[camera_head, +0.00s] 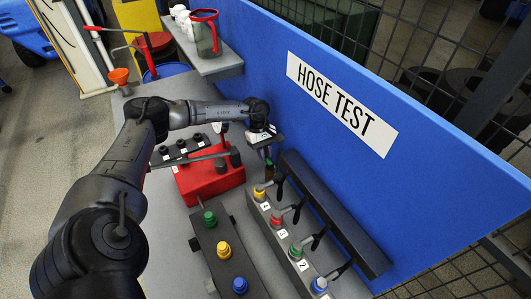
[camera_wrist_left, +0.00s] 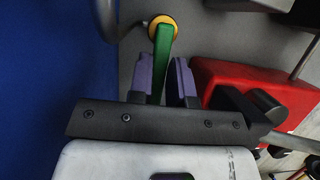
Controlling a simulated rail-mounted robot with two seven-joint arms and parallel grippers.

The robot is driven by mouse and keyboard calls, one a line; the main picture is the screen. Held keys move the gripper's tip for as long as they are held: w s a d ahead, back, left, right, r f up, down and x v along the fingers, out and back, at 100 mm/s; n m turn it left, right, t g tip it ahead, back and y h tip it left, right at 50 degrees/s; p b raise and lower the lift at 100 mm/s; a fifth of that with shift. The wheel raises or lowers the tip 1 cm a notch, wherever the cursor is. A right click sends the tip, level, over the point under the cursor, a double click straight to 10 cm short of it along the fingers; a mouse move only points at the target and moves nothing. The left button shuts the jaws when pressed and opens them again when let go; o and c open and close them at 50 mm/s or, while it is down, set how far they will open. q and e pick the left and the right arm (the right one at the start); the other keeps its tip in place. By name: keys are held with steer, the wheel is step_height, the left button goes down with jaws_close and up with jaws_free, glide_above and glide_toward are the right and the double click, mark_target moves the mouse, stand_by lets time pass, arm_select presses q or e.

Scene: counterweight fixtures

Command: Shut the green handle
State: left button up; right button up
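The green handle (camera_wrist_left: 163,60) shows in the left wrist view as a flat bar running down from a round yellow fitting (camera_wrist_left: 163,25). My left gripper (camera_wrist_left: 167,75) has its two purple fingers on either side of the handle. The handle lies close to the left finger, and a narrow gap shows toward the right finger. The handle's lower end is hidden behind the gripper body. In the head view my left gripper (camera_head: 267,152) is low beside the blue panel, above the yellow-capped end of the numbered block. My right gripper is not in view.
The numbered block (camera_head: 285,240) with coloured caps and hoses stands beside the blue panel (camera_head: 400,190). A red box (camera_head: 210,178) is just left of the gripper and also shows in the wrist view (camera_wrist_left: 250,85). A black block (camera_head: 222,250) with coloured knobs stands in front.

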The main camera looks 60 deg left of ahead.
arm_select(q)
steer(key=o, duration=0.4)
steer(key=shift+r, duration=0.1)
steer(key=v, duration=1.3)
steer(key=shift+a+r, duration=0.2)
steer(key=shift+r, duration=0.05)
steer(key=shift+d, duration=0.1)
